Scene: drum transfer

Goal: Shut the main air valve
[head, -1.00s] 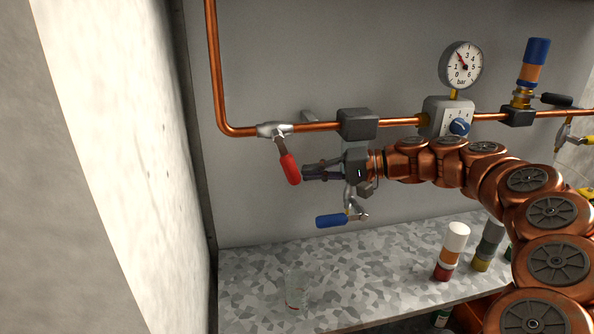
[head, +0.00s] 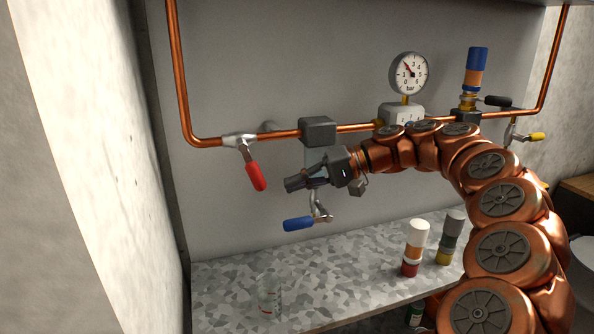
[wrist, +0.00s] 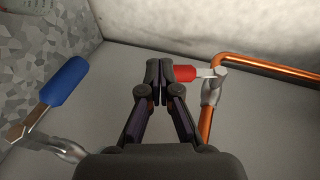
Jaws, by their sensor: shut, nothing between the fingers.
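The red-handled valve (head: 257,176) sits on the copper pipe at left. Its lever slants down and to the right from the pipe. My gripper (head: 290,184) is shut and empty, just right of the lower end of the red handle, with a small gap between them in the head view. In the wrist view, the shut fingertips (wrist: 159,70) are left of the red handle (wrist: 184,73), which is partly hidden behind them. I cannot tell there whether they touch.
A blue-handled valve (head: 298,224) hangs below my gripper. A gauge (head: 408,74) and a yellow-handled valve (head: 538,137) are to the right. A clear beaker (head: 269,297) and capped bottles (head: 415,247) stand on the speckled counter (head: 225,280).

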